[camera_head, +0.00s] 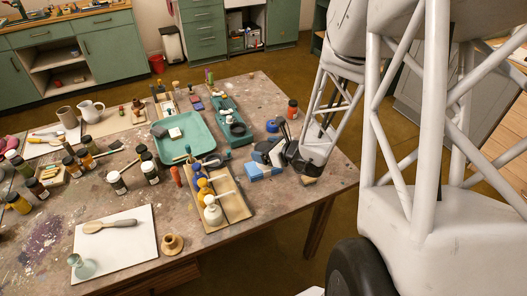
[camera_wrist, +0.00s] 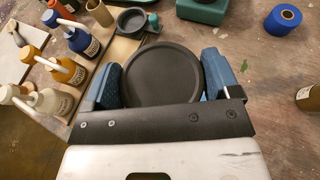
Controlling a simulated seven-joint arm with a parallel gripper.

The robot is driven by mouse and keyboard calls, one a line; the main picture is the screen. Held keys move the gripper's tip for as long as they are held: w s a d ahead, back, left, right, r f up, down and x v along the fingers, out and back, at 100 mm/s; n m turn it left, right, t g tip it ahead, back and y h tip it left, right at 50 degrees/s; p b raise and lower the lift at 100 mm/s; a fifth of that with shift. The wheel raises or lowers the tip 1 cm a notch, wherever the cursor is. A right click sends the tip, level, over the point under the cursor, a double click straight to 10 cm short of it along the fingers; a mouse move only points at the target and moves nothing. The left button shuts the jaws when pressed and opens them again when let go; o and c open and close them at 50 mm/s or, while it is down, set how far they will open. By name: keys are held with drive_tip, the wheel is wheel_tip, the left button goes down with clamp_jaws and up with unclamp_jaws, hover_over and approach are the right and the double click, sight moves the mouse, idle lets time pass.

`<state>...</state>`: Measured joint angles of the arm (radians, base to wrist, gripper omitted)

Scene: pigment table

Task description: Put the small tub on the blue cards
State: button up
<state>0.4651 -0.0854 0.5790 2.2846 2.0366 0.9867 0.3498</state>
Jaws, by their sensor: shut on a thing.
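My gripper (camera_wrist: 163,82) is shut on a dark round thing (camera_wrist: 162,75), which looks like the small tub, with a blue finger against each side. Its flat dark round face is towards the wrist camera. In the head view my gripper (camera_head: 260,158) is low near the table's right side, to the right of the pump-bottle board. I cannot tell there whether the tub touches the table.
Pump bottles (camera_wrist: 71,68) stand on a board just left of my gripper. A small dark dish (camera_wrist: 132,20) is beyond it. A teal tray (camera_head: 187,152) and a blue tape roll (camera_wrist: 284,18) are nearby. A white sheet (camera_head: 135,238) lies at the front left.

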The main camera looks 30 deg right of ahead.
drive_tip(key=shift+w+d+f, duration=0.1)
drive_tip(key=shift+w+d, duration=0.05)
drive_tip(key=shift+w, duration=0.6)
drive_tip(key=shift+w+d+f, duration=0.1)
drive_tip(key=shift+w+d, duration=0.05)
drive_tip(key=shift+w, duration=0.55)
drive_tip(key=shift+f, duration=1.7)
drive_tip(key=shift+f, duration=0.1)
drive_tip(key=o, duration=0.9)
drive_tip(key=v, duration=1.2)
drive_tip(key=shift+a+r, duration=0.1)
drive_tip(key=shift+r, duration=0.15)
